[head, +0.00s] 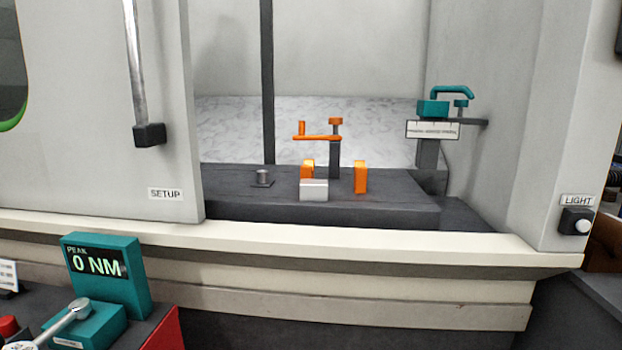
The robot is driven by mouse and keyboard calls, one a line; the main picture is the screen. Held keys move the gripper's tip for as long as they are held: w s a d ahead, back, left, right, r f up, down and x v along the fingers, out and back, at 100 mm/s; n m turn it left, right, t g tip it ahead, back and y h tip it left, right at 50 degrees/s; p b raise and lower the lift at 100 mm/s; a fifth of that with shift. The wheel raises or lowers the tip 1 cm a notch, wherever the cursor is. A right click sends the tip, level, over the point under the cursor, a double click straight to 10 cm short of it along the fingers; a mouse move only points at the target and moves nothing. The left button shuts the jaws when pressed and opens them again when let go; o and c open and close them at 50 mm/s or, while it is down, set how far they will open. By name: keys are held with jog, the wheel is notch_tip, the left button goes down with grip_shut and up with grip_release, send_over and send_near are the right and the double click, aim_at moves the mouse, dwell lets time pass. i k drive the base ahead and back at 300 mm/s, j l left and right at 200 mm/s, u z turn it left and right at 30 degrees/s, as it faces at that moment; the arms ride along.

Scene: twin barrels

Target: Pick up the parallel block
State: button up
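A small light-grey metal block (314,190), which looks like the parallel block, sits on the dark machine bed (400,200) inside the opening. It stands in front of one orange upright block (307,169) and partly hides it. A second orange upright block (361,177) stands apart to its right. My gripper is not in view, and nothing of it touches the block.
An orange clamp arm (318,138) on a dark post rises behind the block. A short grey peg (263,178) stands left. A teal clamp (434,108) is on a right-hand post. A sliding door (90,110) covers the left. A cream sill (350,240) crosses in front. A teal torque display (105,270) stands lower left.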

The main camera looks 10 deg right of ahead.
aim_at(310, 189)
jog(key=i+l, duration=0.4)
jog(key=i, duration=0.2)
jog(key=i+l+u, duration=0.1)
jog(key=i+l, duration=0.35)
jog(key=i, duration=0.1)
